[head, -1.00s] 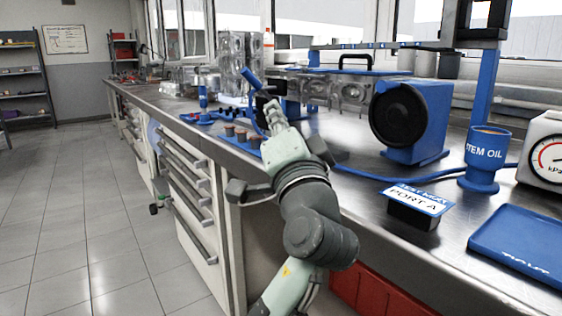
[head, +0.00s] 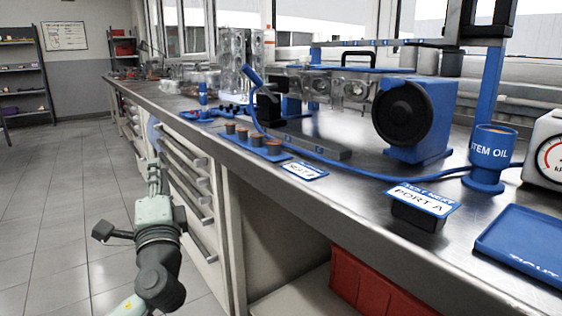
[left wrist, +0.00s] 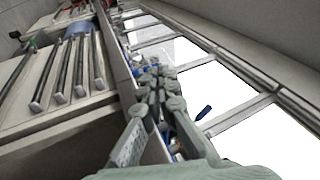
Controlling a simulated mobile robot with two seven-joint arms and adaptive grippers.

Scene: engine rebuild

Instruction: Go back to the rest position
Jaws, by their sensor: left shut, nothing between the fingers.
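My left gripper (head: 154,170) is in front of the bench drawers, over the open floor, left of the bench edge and below the bench top. Its fingers are together with nothing between them. In the left wrist view its fingers (left wrist: 158,85) point away and hide part of the bench behind them. My right gripper is not in view.
The steel bench (head: 330,200) runs along the right, holding a blue pump-like unit (head: 412,115), a STEM OIL cup (head: 487,155), a PORT A block (head: 419,205) and a blue tray (head: 525,245). Drawers (head: 187,180) face my arm. The tiled floor (head: 60,220) at left is clear.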

